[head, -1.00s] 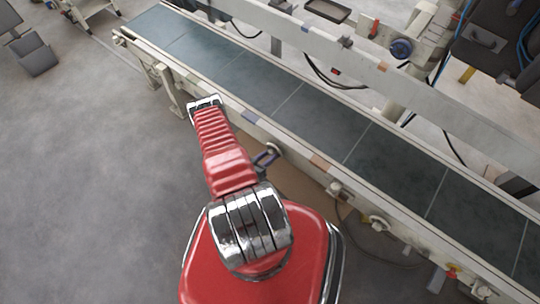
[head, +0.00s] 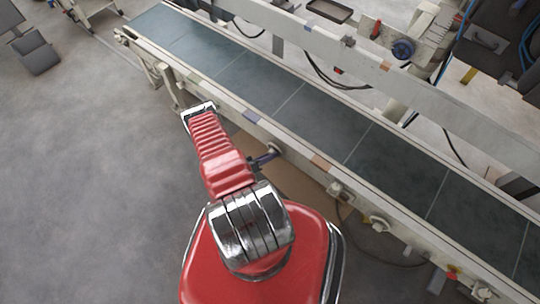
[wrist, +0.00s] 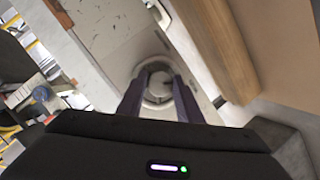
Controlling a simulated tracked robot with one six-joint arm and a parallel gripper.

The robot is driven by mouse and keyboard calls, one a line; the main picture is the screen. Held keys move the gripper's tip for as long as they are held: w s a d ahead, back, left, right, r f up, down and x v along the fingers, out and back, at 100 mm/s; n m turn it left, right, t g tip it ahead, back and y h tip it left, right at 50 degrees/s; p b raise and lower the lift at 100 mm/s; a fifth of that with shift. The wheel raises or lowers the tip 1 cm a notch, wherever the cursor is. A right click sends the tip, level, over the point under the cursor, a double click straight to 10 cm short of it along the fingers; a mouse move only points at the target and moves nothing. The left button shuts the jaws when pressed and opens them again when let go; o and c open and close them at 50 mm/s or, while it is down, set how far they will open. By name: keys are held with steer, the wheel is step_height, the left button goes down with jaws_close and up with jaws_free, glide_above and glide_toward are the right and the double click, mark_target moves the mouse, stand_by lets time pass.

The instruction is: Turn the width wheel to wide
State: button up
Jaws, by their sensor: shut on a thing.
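The width wheel is a pale round knob on the conveyor's near side; in the wrist view the wheel (wrist: 158,84) sits between my two dark purple fingers. In the head view the wheel (head: 276,147) is small and partly covered by the fingertips. My gripper (head: 267,155) reaches it from the lower left, and also shows in the wrist view (wrist: 160,90). The fingers are shut on the wheel. I cannot read any wide or narrow mark, and the wheel's turn angle is not clear.
The dark conveyor belt (head: 310,110) runs diagonally behind the wheel. Another round fitting (head: 377,223) stands farther right along the frame. Grey floor (head: 90,190) at the left is clear.

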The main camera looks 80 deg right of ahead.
steer(key=shift+s+a+f, duration=0.15)
steer(key=shift+s+a, duration=0.1)
steer(key=o, duration=0.7)
steer(key=shift+o, duration=0.3)
steer(key=shift+w+d, duration=0.1)
steer(key=shift+d, duration=0.05)
steer(key=shift+w, duration=0.15)
steer(key=v, duration=1.3)
steer(key=shift+w+a+r, duration=0.15)
steer(key=shift+a+r, duration=0.1)
steer(key=shift+a, duration=0.05)
